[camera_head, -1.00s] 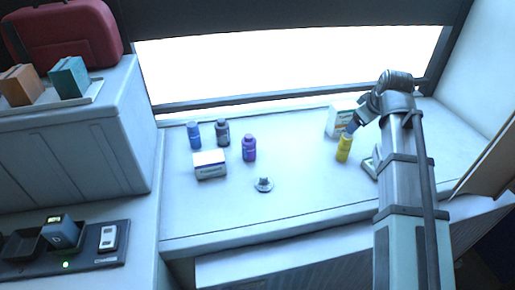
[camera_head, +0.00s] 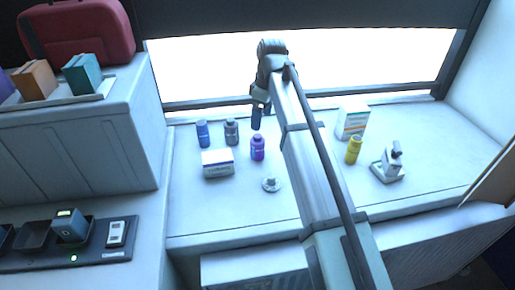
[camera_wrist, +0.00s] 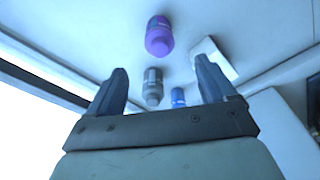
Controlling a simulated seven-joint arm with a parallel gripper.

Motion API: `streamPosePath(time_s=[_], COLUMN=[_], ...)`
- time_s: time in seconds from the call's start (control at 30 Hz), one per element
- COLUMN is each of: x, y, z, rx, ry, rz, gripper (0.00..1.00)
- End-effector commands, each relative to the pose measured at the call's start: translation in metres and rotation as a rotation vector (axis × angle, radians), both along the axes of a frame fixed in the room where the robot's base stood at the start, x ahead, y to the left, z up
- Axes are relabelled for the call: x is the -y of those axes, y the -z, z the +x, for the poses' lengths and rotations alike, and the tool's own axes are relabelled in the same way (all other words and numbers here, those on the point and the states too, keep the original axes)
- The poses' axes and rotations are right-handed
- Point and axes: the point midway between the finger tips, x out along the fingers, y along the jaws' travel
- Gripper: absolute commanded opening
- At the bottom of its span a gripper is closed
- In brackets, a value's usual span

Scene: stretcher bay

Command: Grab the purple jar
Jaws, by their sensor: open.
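The purple jar (camera_head: 257,148) stands upright on the white counter, right of the dark grey jar (camera_head: 231,132). My gripper (camera_head: 257,116) is above the counter just behind the purple jar, apart from it. In the wrist view the purple jar (camera_wrist: 159,38) shows beyond my fingers (camera_wrist: 165,88), near the top middle. The fingers are spread, with nothing held between them. The grey jar (camera_wrist: 153,88) and the blue jar (camera_wrist: 178,97) show in the gap between the fingers, farther off.
A white box (camera_head: 217,163) lies in front of the blue jar (camera_head: 203,133). A small round grey item (camera_head: 271,184) sits in front of the purple jar. A yellow jar (camera_head: 353,150), an upright white box (camera_head: 351,121) and a grey device (camera_head: 388,165) stand to the right. The front of the counter is mostly clear.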

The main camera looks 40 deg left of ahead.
Motion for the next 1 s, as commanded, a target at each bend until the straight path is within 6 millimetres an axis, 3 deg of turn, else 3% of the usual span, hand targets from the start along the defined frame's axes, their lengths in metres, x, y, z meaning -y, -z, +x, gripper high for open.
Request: streamPosePath(time_s=[0.4, 0.83, 1.0], x=[-0.007, -0.011, -0.014], y=[0.065, 0.088, 0.106], z=[-0.002, -0.002, -0.002], rx=[-0.002, -0.001, 0.0], ry=[0.0, 0.001, 0.001], rz=[-0.002, -0.001, 0.0], gripper=[0.84, 0.84, 0.84])
